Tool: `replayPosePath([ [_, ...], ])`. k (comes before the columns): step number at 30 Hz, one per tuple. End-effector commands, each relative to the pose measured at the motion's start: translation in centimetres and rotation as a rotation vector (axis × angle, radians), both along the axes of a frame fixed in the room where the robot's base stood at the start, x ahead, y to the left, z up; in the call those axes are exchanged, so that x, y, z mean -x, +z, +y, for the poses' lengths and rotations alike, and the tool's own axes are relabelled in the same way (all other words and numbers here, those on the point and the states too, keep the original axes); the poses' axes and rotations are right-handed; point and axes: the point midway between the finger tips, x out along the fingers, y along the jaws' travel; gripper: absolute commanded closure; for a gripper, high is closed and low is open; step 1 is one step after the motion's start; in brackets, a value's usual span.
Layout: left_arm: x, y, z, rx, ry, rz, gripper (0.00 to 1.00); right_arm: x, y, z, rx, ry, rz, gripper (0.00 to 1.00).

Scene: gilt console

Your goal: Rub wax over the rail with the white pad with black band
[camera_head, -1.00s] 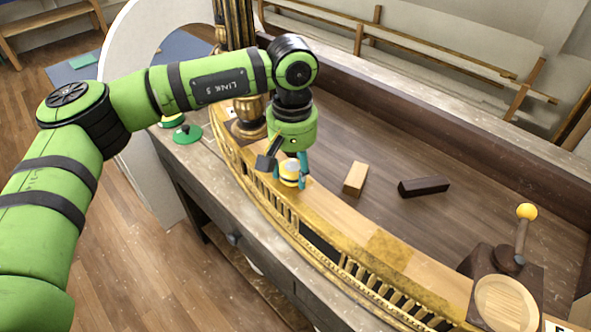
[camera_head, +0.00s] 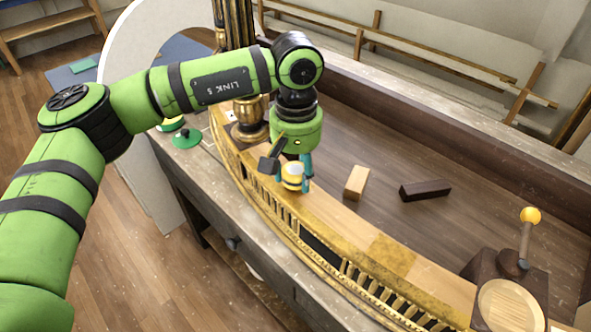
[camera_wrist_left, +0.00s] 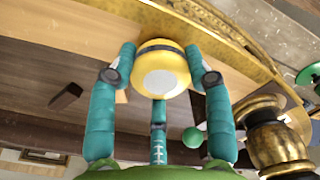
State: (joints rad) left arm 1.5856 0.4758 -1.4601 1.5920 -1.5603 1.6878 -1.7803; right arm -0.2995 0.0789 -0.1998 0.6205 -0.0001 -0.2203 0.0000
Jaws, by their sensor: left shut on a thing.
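My left gripper (camera_head: 292,178) is shut on the pad (camera_head: 292,172), a round piece that looks yellow with a white part and a dark band. In the left wrist view the pad (camera_wrist_left: 165,58) sits between the teal fingers, with a pale round spot facing the camera. The pad is over the top of the rail (camera_head: 345,230), near its left part. The rail is a curved gilt strip with a pale wooden top and a darker gold patch. The pad's underside is hidden, so I cannot tell whether it touches. My right gripper is not in view.
A pale block (camera_head: 356,182) and a dark block (camera_head: 425,190) lie on the console top behind the rail. A round pale dish (camera_head: 510,305) and a yellow-knobbed lever (camera_head: 529,216) stand at the right. A gilt post (camera_head: 250,118) and a green knobbed pad (camera_head: 186,136) are at the left.

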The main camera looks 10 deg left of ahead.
Motion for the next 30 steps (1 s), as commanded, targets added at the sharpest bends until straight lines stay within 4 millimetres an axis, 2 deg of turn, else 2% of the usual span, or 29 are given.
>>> replayPosePath([
  [13,0.0,4.8,0.0,0.000,-0.001,-0.002,0.76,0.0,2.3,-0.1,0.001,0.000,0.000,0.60],
  [26,0.0,5.4,0.0,0.001,-0.001,-0.001,0.76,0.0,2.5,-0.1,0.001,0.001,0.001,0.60],
  [30,0.0,6.3,-0.1,0.002,-0.001,-0.001,0.76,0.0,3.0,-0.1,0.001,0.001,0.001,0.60],
])
